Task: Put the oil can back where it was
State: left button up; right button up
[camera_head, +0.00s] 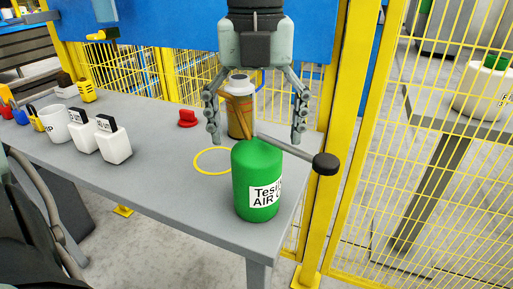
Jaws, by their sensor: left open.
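An orange-brown can (247,124) with a pale band and a grey top stands near the back right of the grey table (170,190). I cannot tell for sure that it is the oil can. My left gripper (256,135) comes down from above with its fingers wide apart, one on each side of the can in the picture. It does not appear shut on anything. A yellow ring (196,165) marks the tabletop just left of the green bottle. My right gripper is not in view.
A green bottle (257,170) with a white label stands in front, partly hiding the can's base. A rod with a black knob (325,164) sticks out to its right. A red object (187,118) and white containers (113,145) stand left. Yellow fencing (385,150) borders the right.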

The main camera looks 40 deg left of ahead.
pick_arm(q)
notch_tip(320, 180, up, 8)
dwell(0.5)
